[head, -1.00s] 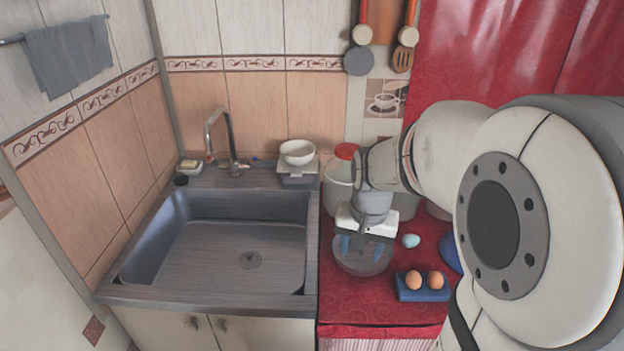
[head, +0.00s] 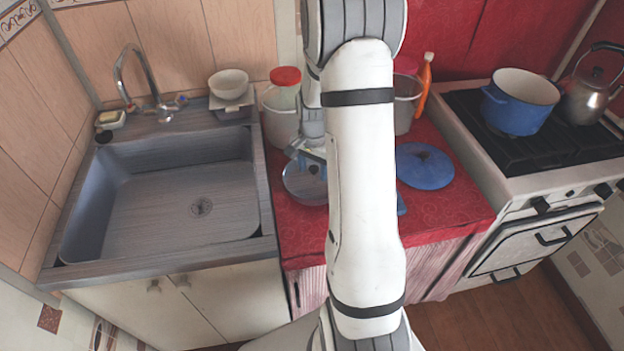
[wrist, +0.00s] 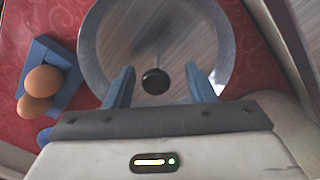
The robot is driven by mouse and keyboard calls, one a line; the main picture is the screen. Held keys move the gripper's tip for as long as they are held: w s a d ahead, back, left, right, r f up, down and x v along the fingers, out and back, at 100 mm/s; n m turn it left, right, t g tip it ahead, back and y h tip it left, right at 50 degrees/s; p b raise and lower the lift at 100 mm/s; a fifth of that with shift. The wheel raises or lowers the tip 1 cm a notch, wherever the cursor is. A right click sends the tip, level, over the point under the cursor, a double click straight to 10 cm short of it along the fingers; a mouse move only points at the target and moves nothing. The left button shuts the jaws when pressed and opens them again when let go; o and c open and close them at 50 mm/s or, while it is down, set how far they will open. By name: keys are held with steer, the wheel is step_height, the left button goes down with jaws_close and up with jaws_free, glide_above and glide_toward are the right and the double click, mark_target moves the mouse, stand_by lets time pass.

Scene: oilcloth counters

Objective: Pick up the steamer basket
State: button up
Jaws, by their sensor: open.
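I see nothing that I can surely name as the steamer basket. A round grey see-through piece like a lid (head: 304,186), with a black knob (wrist: 155,82), lies on the red counter; it also shows in the wrist view (wrist: 150,30). My gripper (wrist: 159,70) is open above it, with a blue finger on each side of the knob and nothing held. In the head view my gripper (head: 310,158) is partly hidden by my arm. A grey see-through container (head: 404,112) stands behind my arm, partly hidden.
A white pail (head: 280,118) with a red-topped jar (head: 286,78) stands behind the gripper. The sink (head: 155,200) is left. Brown eggs (wrist: 43,80) sit in a blue holder (wrist: 68,58). A blue disc (head: 424,165) lies right, before the stove (head: 560,145) with a blue pot (head: 518,108).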

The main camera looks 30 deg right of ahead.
steer(key=shift+s+d+f, duration=0.1)
steer(key=shift+f, duration=0.8)
jaws_close()
